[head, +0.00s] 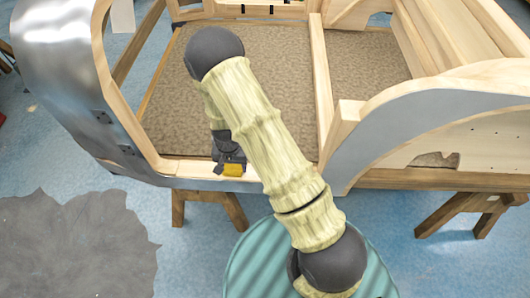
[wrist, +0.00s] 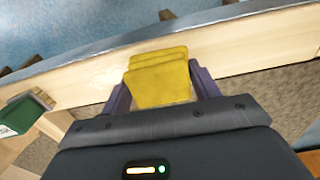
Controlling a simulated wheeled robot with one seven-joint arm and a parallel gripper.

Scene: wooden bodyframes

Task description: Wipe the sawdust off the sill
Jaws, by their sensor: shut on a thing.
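My gripper (head: 229,162) is shut on a folded yellow cloth (head: 233,169), at the near edge of the wooden frame. The cloth also shows in the wrist view (wrist: 160,78), between two dark purple fingers, its layers facing the sill. The sill (head: 180,169) is a pale wooden strip along the bottom of the door opening; it crosses the wrist view (wrist: 255,45) as well. The cloth overlaps the sill in both views; I cannot tell whether it touches. I cannot make out distinct sawdust on the sill. My arm hides part of the sill to the right.
A green brush-like block (wrist: 20,114) sits at the left in the wrist view. A wooden post (head: 320,85) and a curved grey-faced panel (head: 430,100) stand right of the opening. A curved metal panel (head: 60,60) stands left. Brown carpet (head: 170,110) lies inside. Wooden trestles (head: 208,205) stand below.

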